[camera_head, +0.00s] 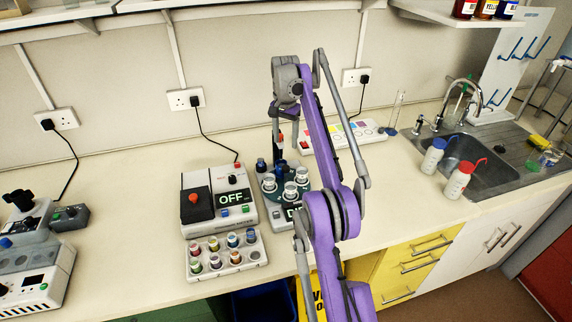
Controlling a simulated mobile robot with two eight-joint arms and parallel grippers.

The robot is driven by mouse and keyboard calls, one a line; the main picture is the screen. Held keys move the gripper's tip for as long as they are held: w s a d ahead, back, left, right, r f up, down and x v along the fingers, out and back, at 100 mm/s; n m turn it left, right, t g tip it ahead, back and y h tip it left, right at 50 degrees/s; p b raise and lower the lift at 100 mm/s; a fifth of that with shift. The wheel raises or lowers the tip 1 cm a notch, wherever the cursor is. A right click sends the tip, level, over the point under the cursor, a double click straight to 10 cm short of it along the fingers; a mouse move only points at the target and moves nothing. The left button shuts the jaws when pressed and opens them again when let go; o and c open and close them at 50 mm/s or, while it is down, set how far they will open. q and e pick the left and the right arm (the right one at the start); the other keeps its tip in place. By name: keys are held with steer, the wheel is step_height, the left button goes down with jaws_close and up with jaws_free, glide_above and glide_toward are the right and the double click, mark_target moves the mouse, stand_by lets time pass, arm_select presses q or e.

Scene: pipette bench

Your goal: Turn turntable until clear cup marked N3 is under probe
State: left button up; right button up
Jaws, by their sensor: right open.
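The turntable (278,198) is a dark green disc on a grey base, left of my purple right arm. Several clear cups with whitish tops stand on it, among them a left cup (269,183), a front cup (290,190) and a right cup (302,175). Their marks are too small to read, so I cannot tell which is N3. I cannot make out the probe clearly; my arm covers part of this area. My right gripper (284,140) points down above the back of the turntable, open, with no cup seen between its fingers. My left gripper is not in view.
A device marked OFF (220,204) stands left of the turntable, with a rack of coloured vials (227,262) in front. A white strip with coloured patches (345,136) lies behind my arm. Wash bottles (459,180) stand by the sink (478,168).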

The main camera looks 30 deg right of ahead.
mark_target(286, 167)
step_height(286, 167, down, 10)
steer(key=b, duration=0.2)
steer(key=shift+s+d+f+b, duration=0.1)
steer(key=shift+f+b, duration=0.1)
steer(key=shift+b, duration=0.1)
steer(key=shift+w+f, duration=0.2)
steer(key=shift+f, duration=0.2)
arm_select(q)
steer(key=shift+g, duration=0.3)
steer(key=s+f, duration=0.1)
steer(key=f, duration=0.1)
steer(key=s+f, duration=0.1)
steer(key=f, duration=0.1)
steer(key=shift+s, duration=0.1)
arm_select(e)
jaws_close()
